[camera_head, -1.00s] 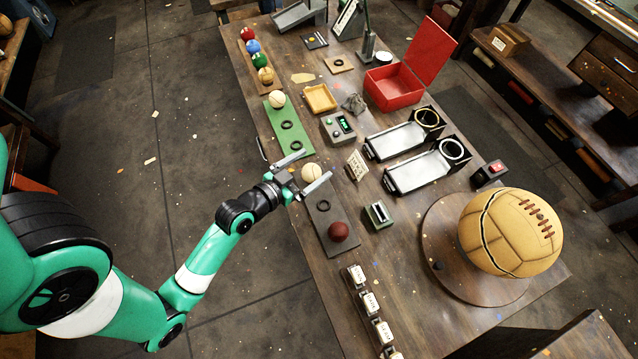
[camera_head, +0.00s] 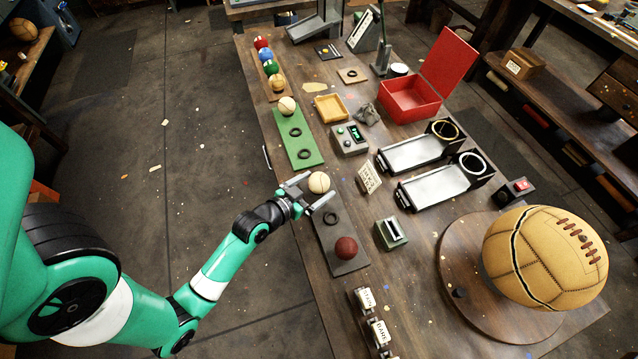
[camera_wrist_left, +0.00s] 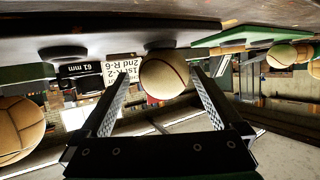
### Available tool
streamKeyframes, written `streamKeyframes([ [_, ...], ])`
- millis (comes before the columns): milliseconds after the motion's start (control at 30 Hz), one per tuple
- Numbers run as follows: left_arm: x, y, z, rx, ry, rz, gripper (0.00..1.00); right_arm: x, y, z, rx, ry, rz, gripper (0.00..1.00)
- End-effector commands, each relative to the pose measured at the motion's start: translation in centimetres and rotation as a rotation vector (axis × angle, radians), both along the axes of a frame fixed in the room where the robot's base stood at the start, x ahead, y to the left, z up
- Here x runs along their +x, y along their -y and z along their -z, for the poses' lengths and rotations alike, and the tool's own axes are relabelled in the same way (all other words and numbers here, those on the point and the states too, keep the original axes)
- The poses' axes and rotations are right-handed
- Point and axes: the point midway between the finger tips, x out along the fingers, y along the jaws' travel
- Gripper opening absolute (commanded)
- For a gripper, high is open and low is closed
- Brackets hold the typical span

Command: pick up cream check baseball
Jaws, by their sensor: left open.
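A cream ball (camera_head: 318,182) with dark seams sits at the far end of a dark grey tray (camera_head: 327,234) near the table's left edge. Another cream ball (camera_head: 287,107) sits at the far end of a green tray (camera_head: 306,143); the head view does not show which one has a check pattern. My left gripper (camera_head: 323,184) is open, with one finger on each side of the nearer cream ball. In the left wrist view, this ball (camera_wrist_left: 164,76) shows between the fingertips, with gaps on both sides. My right gripper is not in view.
A dark red ball (camera_head: 345,248) lies at the near end of the dark grey tray. A sign card (camera_head: 368,179) and a small green-grey device (camera_head: 391,233) stand to the right. A large tan ball (camera_head: 545,258) rests on a round wooden board (camera_head: 455,262).

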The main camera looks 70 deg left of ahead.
Motion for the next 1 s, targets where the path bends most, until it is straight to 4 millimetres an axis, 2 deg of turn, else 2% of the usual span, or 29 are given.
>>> streamKeyframes([
  [333,3.7,-2.4,1.9,0.001,0.002,0.001,1.00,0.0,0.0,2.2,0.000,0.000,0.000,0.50],
  [600,4.0,-2.6,1.8,-0.001,0.001,0.001,1.00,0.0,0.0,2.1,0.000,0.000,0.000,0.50],
  [1000,4.0,-2.6,1.9,0.000,0.000,0.001,0.28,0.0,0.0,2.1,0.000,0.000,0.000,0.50],
])
